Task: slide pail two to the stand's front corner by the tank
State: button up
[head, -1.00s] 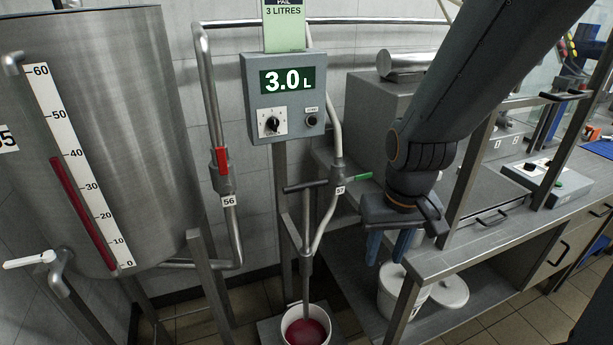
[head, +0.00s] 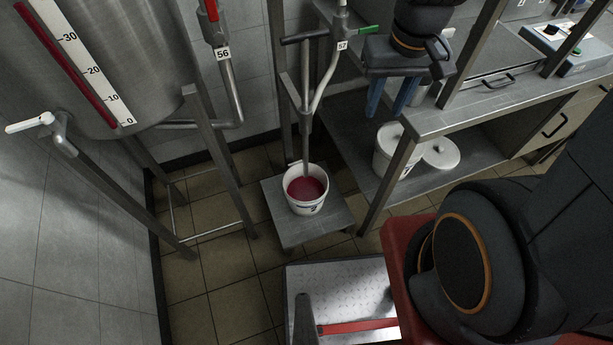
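A white pail (head: 307,207) with red liquid stands upright on a low grey stand (head: 318,233), toward the stand's back and under the pipe outlet. A dark mark shows on its front, but I cannot read its number surely. The steel tank (head: 140,45) is at the left; the stand's front left corner, on the tank side, is bare. My gripper (head: 389,112) is up and to the right of the pail, before the bench, pointing down. Its two blue fingers are apart with nothing seen between them.
Valve pipe 57 (head: 328,75) comes down over the pail. Tank legs (head: 222,165) stand left of the stand. A bench leg (head: 385,190) rises close at its right. Another white pail (head: 386,158) and a round lid (head: 440,152) are on the lower shelf.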

aim_at(305, 197)
jog(key=u, duration=1.4)
jog(key=k, duration=0.4)
jog(key=z, duration=0.85)
